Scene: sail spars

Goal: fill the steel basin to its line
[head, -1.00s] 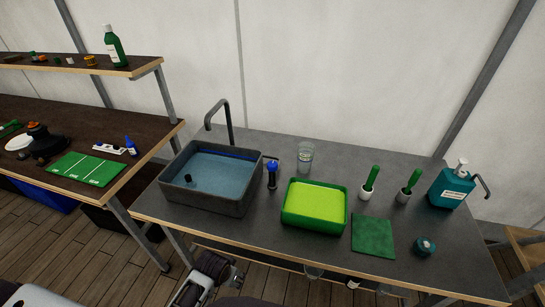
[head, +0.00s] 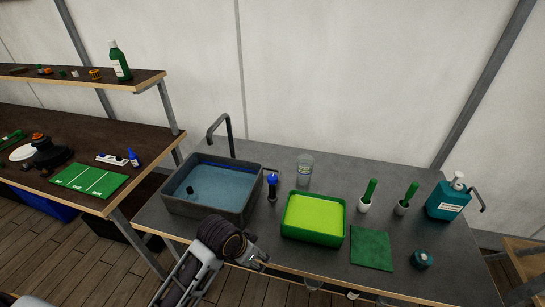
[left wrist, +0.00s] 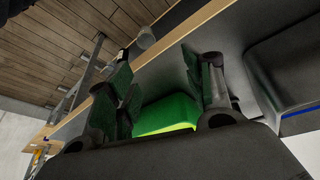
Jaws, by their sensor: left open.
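The steel basin (head: 197,209) is a dark grey rectangular tub at the left of the grey bench. It holds blue water (head: 222,185), with a blue line near the top of its far inner wall. A small dark upright piece (head: 190,189) stands in the water. A dark curved tap (head: 220,126) rises behind it; I cannot tell whether water runs. My left gripper (head: 252,259) is open and empty at the bench's front edge, in front of the basin. In the left wrist view its fingers (left wrist: 165,92) are apart, with the basin (left wrist: 290,65) to their right. My right gripper is out of view.
A green tub (head: 313,236) with yellow-green contents stands right of the basin. Between them is a dark blue-topped bottle (head: 271,187). A clear glass (head: 304,169), two green-handled brushes, a green cloth (head: 371,250) and a teal dispenser (head: 446,201) stand or lie farther right.

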